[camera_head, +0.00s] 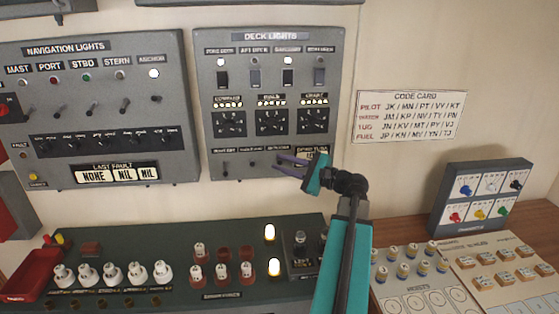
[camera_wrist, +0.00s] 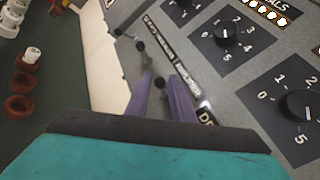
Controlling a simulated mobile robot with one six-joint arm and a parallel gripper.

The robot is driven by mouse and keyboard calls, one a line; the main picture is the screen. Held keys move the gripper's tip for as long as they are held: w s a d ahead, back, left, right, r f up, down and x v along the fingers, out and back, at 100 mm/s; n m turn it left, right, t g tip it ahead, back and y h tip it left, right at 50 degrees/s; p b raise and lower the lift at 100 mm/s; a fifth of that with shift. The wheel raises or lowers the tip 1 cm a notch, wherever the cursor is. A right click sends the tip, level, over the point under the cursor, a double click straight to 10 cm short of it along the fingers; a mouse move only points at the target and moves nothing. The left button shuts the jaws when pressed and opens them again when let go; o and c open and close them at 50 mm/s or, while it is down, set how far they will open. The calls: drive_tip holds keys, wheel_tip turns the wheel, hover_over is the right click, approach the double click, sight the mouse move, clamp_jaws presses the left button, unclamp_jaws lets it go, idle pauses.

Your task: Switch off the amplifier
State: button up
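My gripper (camera_head: 283,164) is at the lower edge of the grey deck lights panel (camera_head: 205,120), near the right end of its bottom row of small toggle switches. In the wrist view my gripper (camera_wrist: 165,80) has two purple fingers with a gap between them; it looks open, with nothing held. In the head view the bottom-row toggles (camera_head: 252,163) show left of the fingers. Their labels are too small to read, so I cannot tell which is the amplifier's.
Rotary knobs (camera_wrist: 227,33) sit close beside the fingers. The navigation lights panel (camera_head: 100,110) is to the left. Below, a green console (camera_head: 180,295) carries several white and red parts. A grey box of coloured knobs (camera_head: 487,193) stands on the wooden desk at right.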

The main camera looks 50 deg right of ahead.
drive_tip(key=shift+w+a, duration=0.15)
drive_tip(key=shift+w, duration=0.55)
